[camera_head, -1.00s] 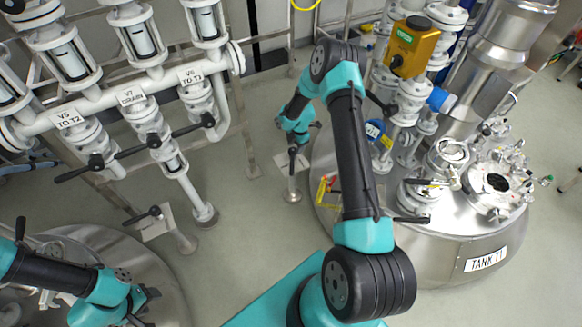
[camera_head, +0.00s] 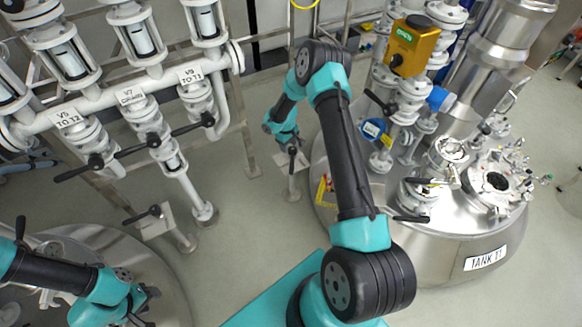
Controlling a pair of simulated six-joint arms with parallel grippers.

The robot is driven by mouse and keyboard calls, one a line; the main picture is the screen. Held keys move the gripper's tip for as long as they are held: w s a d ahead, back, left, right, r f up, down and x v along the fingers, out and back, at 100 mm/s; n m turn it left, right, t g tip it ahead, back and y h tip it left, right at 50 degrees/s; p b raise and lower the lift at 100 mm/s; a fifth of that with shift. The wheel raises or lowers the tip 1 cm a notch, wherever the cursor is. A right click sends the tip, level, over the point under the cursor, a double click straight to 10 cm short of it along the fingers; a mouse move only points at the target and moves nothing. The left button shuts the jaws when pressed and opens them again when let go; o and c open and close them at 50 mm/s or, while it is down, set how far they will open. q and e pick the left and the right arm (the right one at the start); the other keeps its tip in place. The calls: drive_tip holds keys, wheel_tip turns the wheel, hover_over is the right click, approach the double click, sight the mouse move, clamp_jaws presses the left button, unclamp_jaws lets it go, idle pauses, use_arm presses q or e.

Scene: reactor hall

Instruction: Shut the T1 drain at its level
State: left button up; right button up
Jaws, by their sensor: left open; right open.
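Tank T1 (camera_head: 440,245) is the steel vessel at the right, with a TANK T1 label (camera_head: 485,258) on its front. Left of it, a short floor pipe with a valve (camera_head: 291,185) stands beside the tank; its black lever (camera_head: 292,158) points up in the picture. It looks like the T1 drain, but no label on it can be read. My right gripper (camera_head: 291,146) is open, just above this lever; whether they touch is unclear. My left gripper (camera_head: 146,303) is open and empty over the tank at the lower left, far from that valve.
A similar floor valve with a black lever (camera_head: 142,215) stands by the left tank (camera_head: 175,285). A yellow box (camera_head: 410,47) is above T1.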

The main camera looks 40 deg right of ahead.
sight(291, 167)
drive_tip(key=m, duration=0.3)
drive_tip(key=w+a+m+h, duration=0.1)
drive_tip(key=m, duration=0.6)
drive_tip(key=shift+w+a+r, duration=0.15)
drive_tip(key=shift+w+a, duration=0.1)
drive_tip(key=shift+w, duration=0.1)
drive_tip(key=d+f, duration=0.1)
drive_tip(key=f, duration=0.4)
drive_tip(key=s+f, duration=0.1)
drive_tip(key=f, duration=0.5)
drive_tip(key=s+d+f, duration=0.1)
drive_tip(key=f, duration=0.5)
drive_tip(key=shift+s+d, duration=0.1)
drive_tip(key=shift+d, duration=0.25)
drive_tip(key=shift+c, duration=0.2)
clamp_jaws()
